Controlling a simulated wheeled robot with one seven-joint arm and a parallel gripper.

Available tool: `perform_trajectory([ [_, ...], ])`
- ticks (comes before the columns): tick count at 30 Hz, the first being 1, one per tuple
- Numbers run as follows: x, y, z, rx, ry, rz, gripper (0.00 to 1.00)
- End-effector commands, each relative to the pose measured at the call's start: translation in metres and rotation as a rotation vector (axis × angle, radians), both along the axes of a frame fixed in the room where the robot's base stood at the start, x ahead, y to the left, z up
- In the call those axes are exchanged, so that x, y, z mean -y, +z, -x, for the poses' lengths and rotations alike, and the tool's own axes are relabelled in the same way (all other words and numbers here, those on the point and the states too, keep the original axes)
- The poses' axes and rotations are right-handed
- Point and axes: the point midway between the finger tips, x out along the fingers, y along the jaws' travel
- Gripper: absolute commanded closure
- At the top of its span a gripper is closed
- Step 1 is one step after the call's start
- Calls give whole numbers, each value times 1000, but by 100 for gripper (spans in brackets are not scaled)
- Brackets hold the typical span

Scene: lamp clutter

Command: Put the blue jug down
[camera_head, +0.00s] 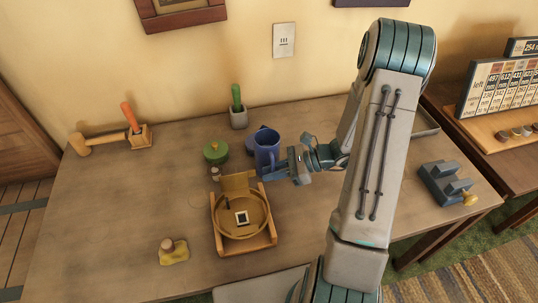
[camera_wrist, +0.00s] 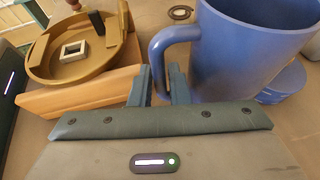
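The blue jug (camera_head: 266,152) is upright near the middle of the table in the head view. In the wrist view its blue wall (camera_wrist: 240,50) fills the upper right, with its handle (camera_wrist: 162,48) on the left side. My gripper (camera_head: 270,176) is at the jug's near side. In the wrist view its two fingers (camera_wrist: 161,86) stand close together on either side of the handle, shut on it. I cannot tell whether the jug's base touches the table.
A wooden stand with a round tan tray (camera_head: 262,222) is just in front of the jug. The table's left side (camera_head: 110,210) has free room.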

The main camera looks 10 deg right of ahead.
Motion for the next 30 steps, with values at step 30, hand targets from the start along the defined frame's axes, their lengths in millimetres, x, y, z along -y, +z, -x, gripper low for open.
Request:
perform_trajectory([
  [30, 1, 0, 0, 0, 0, 1, 100],
])
